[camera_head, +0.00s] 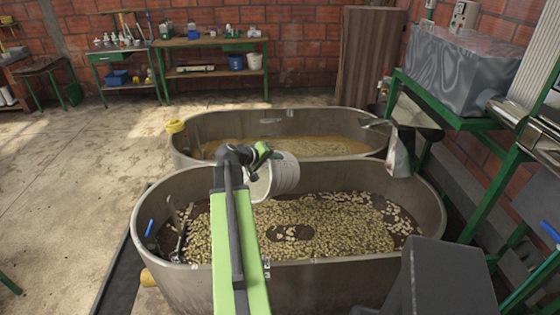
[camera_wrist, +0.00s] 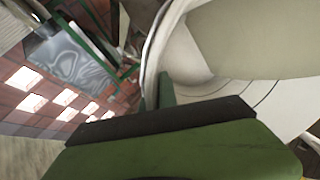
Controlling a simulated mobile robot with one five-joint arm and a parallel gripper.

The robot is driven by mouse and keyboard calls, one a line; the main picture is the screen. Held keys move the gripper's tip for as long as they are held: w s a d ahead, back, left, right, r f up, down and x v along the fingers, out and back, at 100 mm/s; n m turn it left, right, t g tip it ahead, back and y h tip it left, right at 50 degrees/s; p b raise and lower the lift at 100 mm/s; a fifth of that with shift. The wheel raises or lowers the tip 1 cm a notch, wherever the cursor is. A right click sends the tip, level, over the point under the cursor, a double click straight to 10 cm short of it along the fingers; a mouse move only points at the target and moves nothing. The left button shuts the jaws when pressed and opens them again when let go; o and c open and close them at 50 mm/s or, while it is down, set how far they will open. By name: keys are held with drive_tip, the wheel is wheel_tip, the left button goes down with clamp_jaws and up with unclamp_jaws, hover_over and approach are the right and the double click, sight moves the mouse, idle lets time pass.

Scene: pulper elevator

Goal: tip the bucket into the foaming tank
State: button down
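My gripper (camera_head: 268,154) is at the end of my green arm, at the top left of a white bucket (camera_head: 286,176). It appears shut on the bucket's rim; in the wrist view a green finger (camera_wrist: 166,92) lies against the rim, the other is hidden. The bucket is tipped on its side in the air, above the far part of the near tank (camera_head: 165,265). In the wrist view its pale inside (camera_wrist: 190,50) shows no contents in the visible part. The near tank holds tan beans in dark liquid. The far tank (camera_head: 195,129) holds brownish, foamy-looking liquid.
A green-framed stand (camera_head: 455,119) with a grey metal machine (camera_head: 462,70) rises close on the right. A dark grey box (camera_head: 440,280) blocks the front right. Green workbenches (camera_head: 205,42) line the back wall. The concrete floor (camera_head: 70,170) on the left is clear.

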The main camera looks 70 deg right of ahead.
drive_tip(key=shift+w+a+f+g+h+b, duration=0.25)
drive_tip(key=shift+a+h+b, duration=0.2)
drive_tip(key=shift+b, duration=0.35)
drive_tip(key=shift+w+a+g+h+b, duration=0.15)
drive_tip(key=shift+w+a+h+b, duration=0.3)
drive_tip(key=shift+b, duration=0.35)
drive_tip(key=w+a+f+g+h+b, duration=0.1)
drive_tip(key=w+a+g+h+b, duration=0.1)
drive_tip(key=a+b, duration=0.4)
drive_tip(key=w+a+g+h+b, duration=0.2)
drive_tip(key=w+a+h+b, duration=0.3)
drive_tip(key=b, duration=0.9)
drive_tip(key=shift+w+a+f+h, duration=0.25)
drive_tip(key=shift+a+f+h, duration=0.15)
drive_tip(key=shift+a, duration=0.55)
drive_tip(key=shift+r, duration=0.1)
